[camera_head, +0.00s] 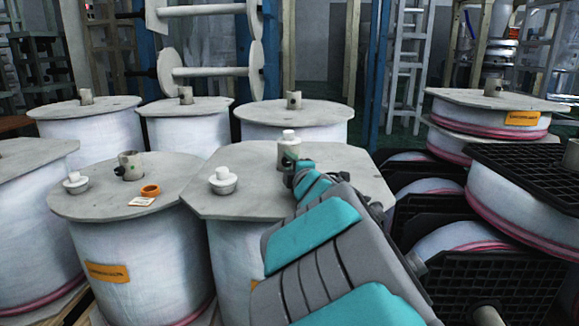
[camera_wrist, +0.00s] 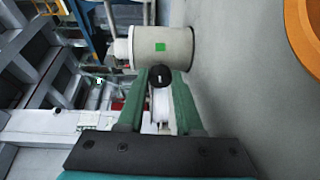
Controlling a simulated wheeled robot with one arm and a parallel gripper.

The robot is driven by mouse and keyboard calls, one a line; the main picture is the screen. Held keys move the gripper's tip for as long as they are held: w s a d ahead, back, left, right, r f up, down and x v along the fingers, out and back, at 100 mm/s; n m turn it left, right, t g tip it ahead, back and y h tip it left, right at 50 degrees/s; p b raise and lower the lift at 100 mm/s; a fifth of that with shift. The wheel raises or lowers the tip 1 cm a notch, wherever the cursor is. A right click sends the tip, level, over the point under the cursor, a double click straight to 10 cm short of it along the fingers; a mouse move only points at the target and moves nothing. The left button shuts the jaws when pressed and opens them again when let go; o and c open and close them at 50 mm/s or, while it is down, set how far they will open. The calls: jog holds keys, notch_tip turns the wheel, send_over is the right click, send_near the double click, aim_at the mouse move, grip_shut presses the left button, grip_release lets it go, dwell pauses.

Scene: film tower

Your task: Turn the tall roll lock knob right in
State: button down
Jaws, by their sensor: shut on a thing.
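The tall roll's core (camera_head: 290,153) is a beige post with a white cap (camera_head: 288,134), standing up from a grey octagonal top board (camera_head: 340,158). In the wrist view, turned sideways, the core (camera_wrist: 163,47) shows a green square mark. A small round black lock knob (camera_wrist: 160,76) is at the core's near side. My gripper (camera_wrist: 160,84) has its two green fingers shut on the knob, one on each side. In the head view my gripper (camera_head: 290,172) is at the front of the core and hides the knob. How deep the knob sits I cannot tell.
White stepped caps (camera_head: 223,181) and (camera_head: 75,182) lie on the tops. Other wrapped rolls stand behind, and black pallets (camera_head: 535,165) are at right.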

jog(key=c, duration=0.6)
grip_release()
jog(key=shift+v, duration=3.9)
